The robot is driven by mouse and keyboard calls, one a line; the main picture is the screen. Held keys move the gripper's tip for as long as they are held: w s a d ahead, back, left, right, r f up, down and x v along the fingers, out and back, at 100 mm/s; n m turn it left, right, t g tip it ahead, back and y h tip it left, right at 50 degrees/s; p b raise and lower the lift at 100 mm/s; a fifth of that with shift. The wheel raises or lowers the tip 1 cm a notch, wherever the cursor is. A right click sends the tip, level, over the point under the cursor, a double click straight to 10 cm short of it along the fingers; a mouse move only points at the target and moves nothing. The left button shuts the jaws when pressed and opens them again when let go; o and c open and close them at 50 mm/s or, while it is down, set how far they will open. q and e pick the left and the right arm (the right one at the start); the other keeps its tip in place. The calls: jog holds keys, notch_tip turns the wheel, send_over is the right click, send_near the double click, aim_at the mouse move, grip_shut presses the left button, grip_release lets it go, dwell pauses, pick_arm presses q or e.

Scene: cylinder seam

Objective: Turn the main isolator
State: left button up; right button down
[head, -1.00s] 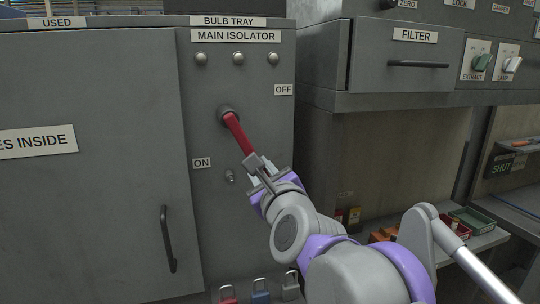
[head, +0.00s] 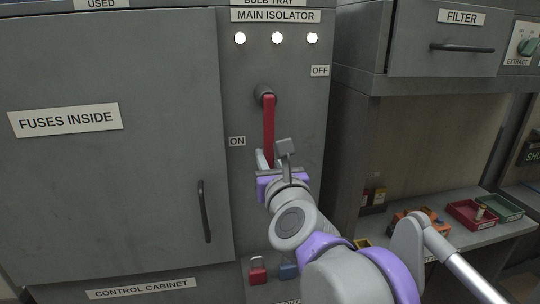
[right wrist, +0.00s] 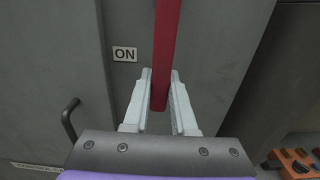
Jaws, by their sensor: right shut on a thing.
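The main isolator's red handle (head: 269,130) hangs almost straight down from its round pivot on the grey cabinet's right-hand panel. The ON label (head: 237,141) is left of the handle's lower part, and the OFF label (head: 320,71) is up to the right. Three lamps (head: 277,38) above the handle are lit white. My right gripper (head: 273,155) is shut on the handle's lower end. In the right wrist view its fingers (right wrist: 160,95) lie on either side of the red handle (right wrist: 166,50). My left gripper is not in view.
The control cabinet's door (head: 110,150), with a black pull (head: 204,212), is closed at left. A red padlock (head: 258,270) and a blue padlock (head: 288,268) hang low. At right, a shelf (head: 420,232) holds small trays and parts under the FILTER drawer (head: 430,45).

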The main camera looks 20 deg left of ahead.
jog(key=c, duration=0.7)
grip_release()
jog(key=v, duration=1)
jog(key=shift+s+d, duration=0.25)
jog(key=shift+s, duration=0.1)
